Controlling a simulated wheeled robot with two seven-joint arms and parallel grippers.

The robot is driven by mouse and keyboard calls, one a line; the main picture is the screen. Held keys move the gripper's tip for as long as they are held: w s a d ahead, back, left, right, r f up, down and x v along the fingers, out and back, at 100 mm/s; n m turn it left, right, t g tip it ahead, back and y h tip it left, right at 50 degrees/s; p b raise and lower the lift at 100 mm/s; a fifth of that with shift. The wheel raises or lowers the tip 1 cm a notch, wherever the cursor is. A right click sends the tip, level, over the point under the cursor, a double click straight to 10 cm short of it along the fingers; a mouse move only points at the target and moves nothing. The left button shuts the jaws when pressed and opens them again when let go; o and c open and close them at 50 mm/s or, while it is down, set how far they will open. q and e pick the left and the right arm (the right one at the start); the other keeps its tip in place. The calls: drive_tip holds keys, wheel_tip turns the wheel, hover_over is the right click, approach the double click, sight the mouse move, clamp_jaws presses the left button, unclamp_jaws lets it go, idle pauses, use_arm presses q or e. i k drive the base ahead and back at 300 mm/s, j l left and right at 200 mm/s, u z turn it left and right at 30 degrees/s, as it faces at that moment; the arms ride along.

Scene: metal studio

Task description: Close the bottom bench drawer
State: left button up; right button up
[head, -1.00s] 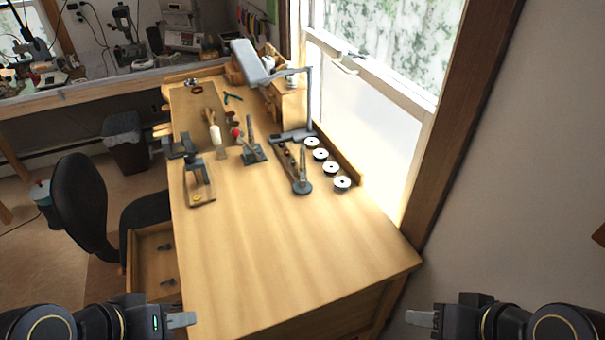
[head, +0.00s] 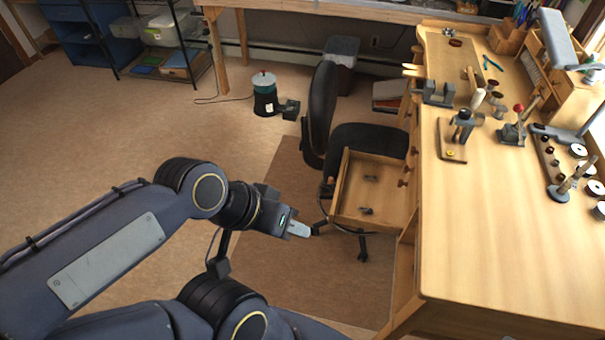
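A wooden bench drawer (head: 340,205) stands pulled out from the left side of the wooden workbench (head: 480,225), in the middle of the view. My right gripper is out of view.
A black chair (head: 321,105) stands close behind the drawer, its seat partly behind it. Tools and white discs (head: 578,151) lie on the bench top. A dark canister (head: 265,96) and a bin (head: 341,52) stand farther back. The floor at left is clear.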

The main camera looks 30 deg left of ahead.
sight(353, 191)
drive_tip(key=k+j, duration=0.1)
drive_tip(key=j, duration=0.35)
drive_tip(key=j+u, duration=0.1)
drive_tip(key=j, duration=0.35)
drive_tip(key=k+j, duration=0.15)
drive_tip(key=j, duration=0.35)
drive_tip(key=i+j, duration=0.2)
drive_tip(key=i, duration=0.4)
drive_tip(key=l+z, duration=0.05)
